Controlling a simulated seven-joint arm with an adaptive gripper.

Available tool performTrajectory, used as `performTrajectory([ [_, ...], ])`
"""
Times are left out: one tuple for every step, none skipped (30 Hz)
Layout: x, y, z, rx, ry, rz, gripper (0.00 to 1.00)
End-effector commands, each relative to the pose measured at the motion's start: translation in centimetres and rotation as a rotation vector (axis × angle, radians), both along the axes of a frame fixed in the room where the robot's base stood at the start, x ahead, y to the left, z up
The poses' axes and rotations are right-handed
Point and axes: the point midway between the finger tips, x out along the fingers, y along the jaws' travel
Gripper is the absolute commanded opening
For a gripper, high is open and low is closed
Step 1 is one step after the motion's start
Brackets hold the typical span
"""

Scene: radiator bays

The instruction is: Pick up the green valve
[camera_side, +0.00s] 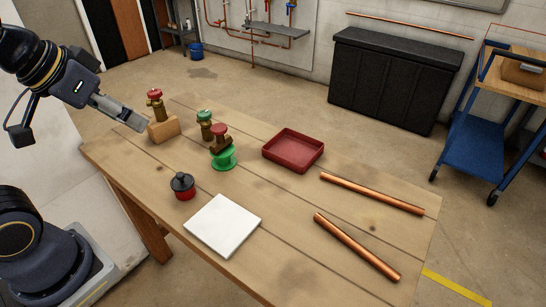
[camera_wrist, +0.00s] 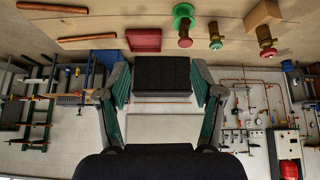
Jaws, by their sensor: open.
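The green valve (camera_side: 204,124), a brass body with a green handwheel, stands upright on the wooden table, left of and behind the green spool in the side view. In the wrist view the green valve (camera_wrist: 215,36) appears inverted near the top, right of centre. My gripper (camera_side: 136,122) is above the table's left end, apart from the valve and to its left. In the wrist view my gripper (camera_wrist: 160,85) has its fingers spread with nothing between them.
A red-wheeled valve (camera_side: 219,134) appears on the green spool (camera_side: 223,160); another (camera_side: 155,98) is by a wooden block (camera_side: 165,131). A red tray (camera_side: 293,150), black-and-red pot (camera_side: 183,187), white tile (camera_side: 222,226) and copper pipes (camera_side: 357,247) are also on the table.

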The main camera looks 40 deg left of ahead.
Motion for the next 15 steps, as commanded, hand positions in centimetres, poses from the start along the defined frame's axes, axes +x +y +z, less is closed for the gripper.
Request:
performTrajectory([
  [1.8, 0.2, 1.8, -0.016, -0.049, 0.024, 0.67],
  [3.0, 0.5, 2.6, -0.028, -0.066, 0.044, 0.67],
  [4.7, 0.9, 3.4, -0.041, -0.081, 0.069, 0.67],
  [6.0, 1.3, 3.9, -0.051, -0.090, 0.091, 0.67],
  [7.4, 1.7, 4.3, -0.059, -0.098, 0.113, 0.67],
  [9.4, 2.4, 4.7, -0.070, -0.103, 0.143, 0.67],
  [10.9, 3.0, 4.8, -0.076, -0.105, 0.167, 0.67],
  [12.5, 3.7, 4.8, -0.082, -0.106, 0.191, 0.67],
  [14.5, 4.7, 4.5, -0.089, -0.105, 0.225, 0.67],
  [16.1, 5.5, 4.1, -0.091, -0.100, 0.249, 0.67],
  [17.6, 6.3, 3.6, -0.092, -0.096, 0.274, 0.67],
  [19.6, 7.6, 2.7, -0.093, -0.087, 0.307, 0.67],
  [21.0, 8.5, 1.8, -0.091, -0.078, 0.330, 0.67],
  [22.3, 9.5, 0.8, -0.088, -0.066, 0.353, 0.67],
  [23.9, 10.7, -0.7, -0.083, -0.051, 0.381, 0.67],
])
